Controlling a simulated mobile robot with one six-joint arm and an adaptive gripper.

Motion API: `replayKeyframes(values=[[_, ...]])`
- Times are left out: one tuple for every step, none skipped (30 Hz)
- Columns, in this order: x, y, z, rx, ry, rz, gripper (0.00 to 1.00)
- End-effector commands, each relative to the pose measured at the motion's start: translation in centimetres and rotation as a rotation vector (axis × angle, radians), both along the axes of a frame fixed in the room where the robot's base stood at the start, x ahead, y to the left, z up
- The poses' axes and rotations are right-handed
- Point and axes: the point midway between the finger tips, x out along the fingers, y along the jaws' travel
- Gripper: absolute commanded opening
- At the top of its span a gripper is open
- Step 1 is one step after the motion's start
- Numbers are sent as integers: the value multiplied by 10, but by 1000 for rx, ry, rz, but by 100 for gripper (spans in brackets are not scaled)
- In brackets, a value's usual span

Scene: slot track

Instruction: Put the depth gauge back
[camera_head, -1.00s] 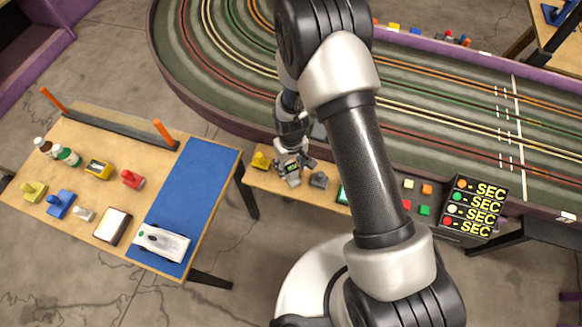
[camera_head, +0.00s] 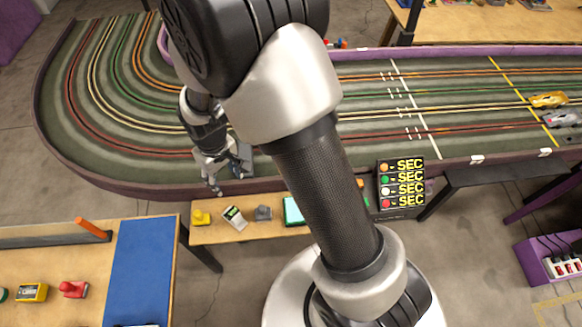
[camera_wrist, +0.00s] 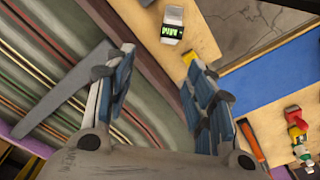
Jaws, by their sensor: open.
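The depth gauge, seemingly the small pale device with a dark and green display (camera_head: 235,217), lies on the narrow wooden shelf (camera_head: 215,233) along the track's near edge. It also shows at the top of the wrist view (camera_wrist: 172,24), apart from the fingers. My gripper (camera_head: 228,180) is open and empty, over the track's near border, a little behind and left of the gauge in the head view. In the wrist view my gripper's two blue-padded fingers (camera_wrist: 158,66) stand wide apart with nothing between them.
A yellow piece (camera_head: 200,217) and a grey piece (camera_head: 264,212) flank the gauge. A teal-screened device (camera_head: 294,210) and a lap display box (camera_head: 400,188) stand farther right. A table with a blue mat (camera_head: 142,265) is at lower left. The track (camera_head: 110,130) lies behind the shelf.

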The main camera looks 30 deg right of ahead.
Motion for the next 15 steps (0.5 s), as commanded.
replayKeyframes(values=[[-2,-9,34,8,-33,-26,50],[-6,-14,50,11,-45,-40,50],[-11,-21,72,16,-62,-60,50],[-16,-26,87,19,-76,-74,50],[-22,-31,102,22,-88,-89,50],[-30,-38,120,26,-104,-108,50],[-37,-43,134,29,-118,-122,50],[-45,-48,146,32,-130,-136,50],[-56,-55,162,35,-147,-156,50],[-65,-59,173,38,-161,-171,50],[-74,-64,183,40,-175,-186,50],[-87,-70,196,44,-192,-204,50],[-96,-74,204,46,-205,-218,50],[-106,-78,212,48,-218,-232,50],[-120,-83,221,52,-235,-250,50]])
